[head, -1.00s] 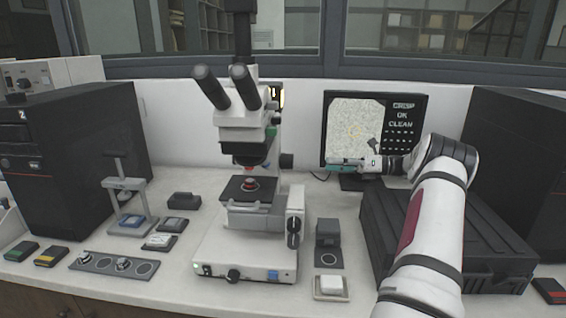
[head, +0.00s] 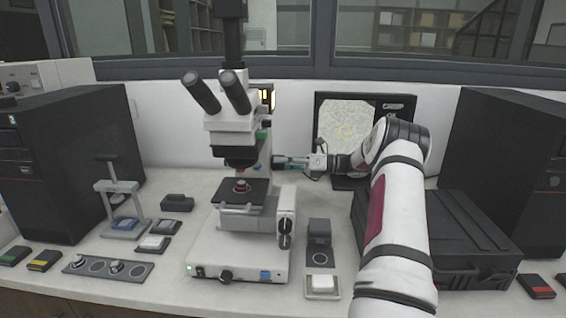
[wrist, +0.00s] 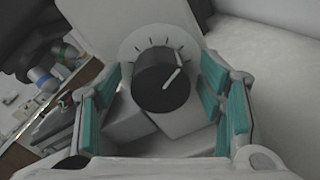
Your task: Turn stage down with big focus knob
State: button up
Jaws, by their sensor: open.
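The microscope's black stage plate (head: 258,196) carries a small round sample with a red ring (head: 240,186), below the objective (head: 240,158). My gripper (head: 278,162) points left at the microscope's column. In the wrist view its teal pads (wrist: 158,108) stand apart on either side of a round black knob (wrist: 161,80) with a white pointer line and a ticked pale dial. Gaps show between pads and knob. My gripper hides this knob in the head view. Black focus knobs (head: 285,232) show lower on the base's right side. I cannot tell which knob is the big focus one.
A small dark block (head: 319,230) and a white dish (head: 322,286) stand right of the microscope base. A monitor (head: 347,125) is behind my arm and a black case (head: 465,235) to the right. A small press stand (head: 122,205) is at left.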

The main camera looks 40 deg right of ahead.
jog(key=c, duration=1.1)
jog(key=shift+c, duration=0.2)
